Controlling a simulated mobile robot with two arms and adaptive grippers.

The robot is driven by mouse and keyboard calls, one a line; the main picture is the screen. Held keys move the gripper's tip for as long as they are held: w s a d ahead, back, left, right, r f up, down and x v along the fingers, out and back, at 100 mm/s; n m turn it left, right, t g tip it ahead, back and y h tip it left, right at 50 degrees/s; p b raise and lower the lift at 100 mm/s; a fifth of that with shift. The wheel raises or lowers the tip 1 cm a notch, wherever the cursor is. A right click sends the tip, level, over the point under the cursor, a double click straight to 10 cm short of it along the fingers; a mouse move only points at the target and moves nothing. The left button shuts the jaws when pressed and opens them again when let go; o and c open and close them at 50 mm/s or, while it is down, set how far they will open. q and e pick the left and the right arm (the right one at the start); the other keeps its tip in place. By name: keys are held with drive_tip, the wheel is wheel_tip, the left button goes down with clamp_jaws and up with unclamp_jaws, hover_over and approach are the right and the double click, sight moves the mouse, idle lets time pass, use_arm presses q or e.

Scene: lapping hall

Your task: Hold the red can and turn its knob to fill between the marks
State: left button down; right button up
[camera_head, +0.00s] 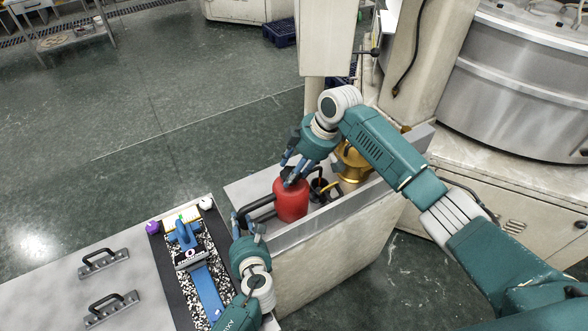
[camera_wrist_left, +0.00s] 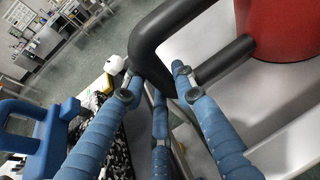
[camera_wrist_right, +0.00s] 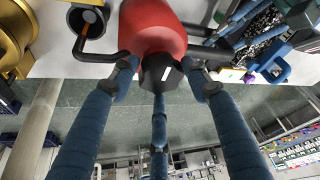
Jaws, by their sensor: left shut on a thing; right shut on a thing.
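The red can (camera_head: 291,200) stands upright on the grey bench top. It also shows in the left wrist view (camera_wrist_left: 285,30) and the right wrist view (camera_wrist_right: 150,22). Its black handle (camera_head: 258,212) reaches left, and my left gripper (camera_head: 244,222) is shut on it; the left wrist view shows the handle (camera_wrist_left: 152,45) between the blue fingers. The dark knob (camera_wrist_right: 160,74) on top of the can carries a white mark. My right gripper (camera_head: 291,166) comes from above, its fingers shut around the knob. I cannot see any fill marks.
A dark cup (camera_head: 320,189) stands right of the can, beside a gold vessel (camera_head: 353,162). A raised edge (camera_head: 335,212) runs along the bench front. At left, a blue tool (camera_head: 185,234) lies on a speckled plate near a purple knob (camera_head: 152,227) and two black-handled plates.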

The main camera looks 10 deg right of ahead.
drive_tip(key=shift+a+r+m+t+h, duration=0.15)
drive_tip(key=shift+m+t, duration=0.1)
drive_tip(key=shift+m, duration=0.55)
drive_tip(key=shift+a+m+t+h, duration=0.2)
drive_tip(key=shift+m+t, duration=0.1)
drive_tip(key=shift+m, duration=0.5)
drive_tip(key=shift+a+r+m+t+h, duration=0.15)
drive_tip(key=shift+m+t, duration=0.1)
drive_tip(key=shift+m, duration=0.55)
drive_tip(key=o, duration=1.1)
drive_tip(key=shift+d+f, duration=0.15)
drive_tip(key=shift+d, duration=0.1)
drive_tip(key=v, duration=1.2)
